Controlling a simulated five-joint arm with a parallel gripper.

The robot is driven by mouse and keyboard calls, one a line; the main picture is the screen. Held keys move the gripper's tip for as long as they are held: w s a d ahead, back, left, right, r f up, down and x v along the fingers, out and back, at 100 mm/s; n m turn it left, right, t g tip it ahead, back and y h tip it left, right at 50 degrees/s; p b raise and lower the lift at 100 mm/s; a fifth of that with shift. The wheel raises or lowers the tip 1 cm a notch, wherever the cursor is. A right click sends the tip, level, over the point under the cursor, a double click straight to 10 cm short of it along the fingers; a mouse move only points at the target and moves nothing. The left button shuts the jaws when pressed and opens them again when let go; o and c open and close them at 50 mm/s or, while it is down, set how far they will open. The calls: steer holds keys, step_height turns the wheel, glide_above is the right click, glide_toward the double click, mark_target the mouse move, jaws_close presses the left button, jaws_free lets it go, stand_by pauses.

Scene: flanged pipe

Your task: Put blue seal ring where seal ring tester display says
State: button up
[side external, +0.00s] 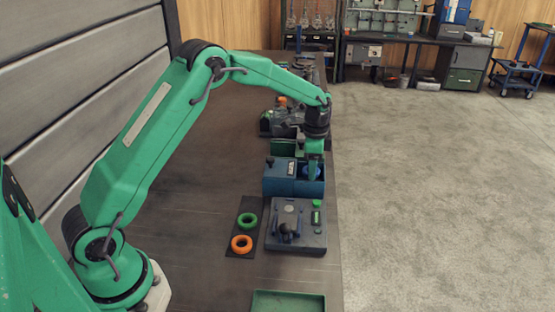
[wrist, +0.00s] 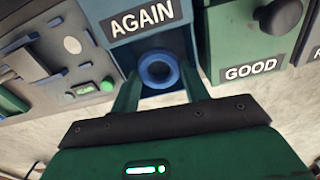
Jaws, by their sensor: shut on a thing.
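My gripper (wrist: 157,88) is shut on the blue seal ring (wrist: 158,70), which shows between the two green fingers in the wrist view. In the side view my gripper (side external: 312,172) points down into the open part of the blue bin (side external: 280,188). The blue bin carries the label AGAIN (wrist: 143,18) in the wrist view. I cannot tell whether the ring touches the bin's floor. The seal ring tester (side external: 300,238) stands in front of the blue bin.
A green bin (wrist: 235,40) labelled GOOD stands beside the blue bin, with a dark knob on it. A green ring (side external: 247,220) and an orange ring (side external: 241,244) lie on a dark strip left of the tester. A green tray (side external: 288,300) is at the front.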

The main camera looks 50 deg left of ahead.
steer(key=shift+f, duration=0.8)
stand_by(0.5)
steer(key=o, duration=1.1)
steer(key=shift+c, duration=1.1)
steer(key=shift+o, duration=0.9)
steer(key=shift+r, duration=0.1)
